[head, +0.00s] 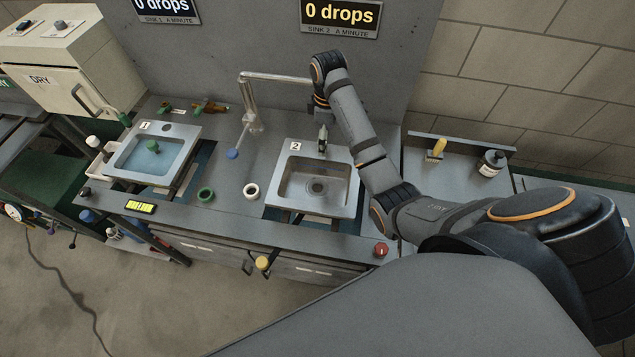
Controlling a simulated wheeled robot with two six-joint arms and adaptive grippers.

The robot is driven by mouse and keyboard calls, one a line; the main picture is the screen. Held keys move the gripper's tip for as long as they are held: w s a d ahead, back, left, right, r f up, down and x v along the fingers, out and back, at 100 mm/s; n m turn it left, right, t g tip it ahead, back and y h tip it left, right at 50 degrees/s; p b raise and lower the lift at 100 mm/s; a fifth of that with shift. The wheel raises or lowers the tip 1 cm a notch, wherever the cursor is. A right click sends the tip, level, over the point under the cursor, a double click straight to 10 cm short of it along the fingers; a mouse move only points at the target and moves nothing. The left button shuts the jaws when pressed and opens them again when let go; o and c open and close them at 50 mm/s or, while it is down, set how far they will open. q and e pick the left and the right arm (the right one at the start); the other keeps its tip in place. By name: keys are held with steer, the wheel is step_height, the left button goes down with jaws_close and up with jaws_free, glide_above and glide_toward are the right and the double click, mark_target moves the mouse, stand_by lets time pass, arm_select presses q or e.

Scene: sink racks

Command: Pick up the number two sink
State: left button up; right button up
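The number two sink (300,189) is a grey square basin with a drain, set in the worktop and marked with a white "2" label on its back rim. It is empty of visible water. My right gripper (322,142) points down at the back rim of this sink, just right of the label. Its fingers are small and partly hidden by my wrist, so I cannot tell whether they are open or shut, or whether they touch the rim. My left gripper is not in view.
Sink one (187,158), with bluish water and a green plug, sits at the left. A swivel faucet (252,118) stands between the sinks. A green ring (206,195) and a white ring (251,190) lie between them. A bottle (491,163) and a yellow brush (437,149) stand right.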

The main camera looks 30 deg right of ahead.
steer(key=f, duration=0.1)
steer(key=w+f+b, duration=0.1)
steer(key=f, duration=0.1)
steer(key=shift+w+f, duration=0.3)
steer(key=shift+f+b, duration=0.1)
steer(key=shift+b, duration=0.2)
step_height(320, 180, down, 2)
steer(key=b, duration=0.2)
steer(key=shift+s+b, duration=0.15)
steer(key=shift+b, duration=0.2)
steer(key=f+b, duration=0.2)
steer(key=shift+w+f, duration=0.2)
steer(key=shift+f, duration=0.1)
steer(key=shift+w, duration=0.15)
steer(key=shift+s+r, duration=0.15)
steer(key=shift+s, duration=0.05)
arm_select(q)
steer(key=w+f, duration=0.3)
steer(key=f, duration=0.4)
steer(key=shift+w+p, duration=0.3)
steer(key=shift+p, duration=0.1)
arm_select(e)
steer(key=shift+w, duration=0.1)
arm_select(q)
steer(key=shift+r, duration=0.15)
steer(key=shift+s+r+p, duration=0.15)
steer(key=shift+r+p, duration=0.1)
steer(key=shift+p, duration=0.1)
arm_select(e)
steer(key=shift+f, duration=0.3)
